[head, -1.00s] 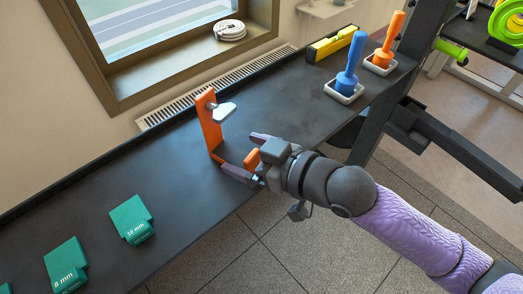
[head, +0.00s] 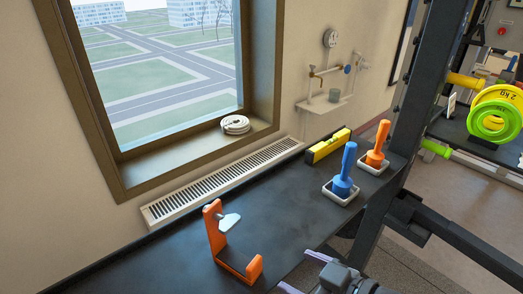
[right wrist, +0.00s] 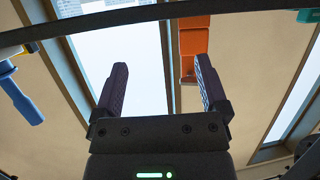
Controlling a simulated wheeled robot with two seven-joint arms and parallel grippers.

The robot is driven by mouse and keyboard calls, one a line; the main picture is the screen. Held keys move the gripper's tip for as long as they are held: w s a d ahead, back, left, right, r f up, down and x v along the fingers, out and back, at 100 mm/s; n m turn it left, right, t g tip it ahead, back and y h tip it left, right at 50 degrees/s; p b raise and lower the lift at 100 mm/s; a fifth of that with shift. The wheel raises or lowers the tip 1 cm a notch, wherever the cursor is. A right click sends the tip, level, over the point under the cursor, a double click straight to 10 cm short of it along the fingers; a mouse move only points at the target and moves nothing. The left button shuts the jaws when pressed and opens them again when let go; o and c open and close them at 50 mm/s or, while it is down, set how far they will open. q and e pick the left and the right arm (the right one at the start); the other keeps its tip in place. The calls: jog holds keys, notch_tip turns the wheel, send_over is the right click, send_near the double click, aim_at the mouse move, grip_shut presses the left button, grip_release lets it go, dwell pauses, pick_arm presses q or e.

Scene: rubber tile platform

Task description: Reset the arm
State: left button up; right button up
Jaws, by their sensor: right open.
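An orange bracket (head: 250,270) with a grey clamp-like piece (head: 229,222) stands on the dark bench (head: 180,270). My right gripper (head: 299,271) is at the bottom of the head view, in front of and to the right of the bracket, clear of it. Most of its arm is cut off below. In the right wrist view the right gripper (right wrist: 161,82) is open, its two fingers wide apart with nothing between them. The orange bracket (right wrist: 193,45) shows beyond the right-hand finger. My left gripper is not in view.
A blue-handled tool (head: 345,170) and an orange-handled tool (head: 377,145) stand in white trays at the bench's far end, beside a yellow level (head: 328,146). A dark rack post (head: 420,90) rises at right. A vent (head: 220,180) runs along the wall.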

jog(key=s+d+f+m+g+h+p, duration=0.1)
jog(key=d+f+m+h, duration=0.25)
jog(key=d+f, duration=0.45)
jog(key=s+d+f+m+g+h+p, duration=0.15)
jog(key=d+f+h, duration=0.35)
jog(key=f, duration=0.7)
pick_arm(q)
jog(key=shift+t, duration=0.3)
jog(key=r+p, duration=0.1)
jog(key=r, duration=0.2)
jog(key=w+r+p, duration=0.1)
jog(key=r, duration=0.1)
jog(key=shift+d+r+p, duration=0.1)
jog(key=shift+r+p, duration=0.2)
jog(key=shift+p, duration=0.05)
pick_arm(e)
jog(key=s+f+g, duration=0.2)
jog(key=s+f, duration=0.2)
jog(key=s, duration=0.7)
jog(key=s+f+g+h, duration=0.1)
jog(key=s+f+g, duration=0.2)
jog(key=s, duration=0.8)
jog(key=s+a+f+m+g+h, duration=0.1)
jog(key=s+f+g, duration=0.2)
jog(key=s, duration=0.9)
notch_tip(320, 180, down, 3)
jog(key=shift+r, duration=0.1)
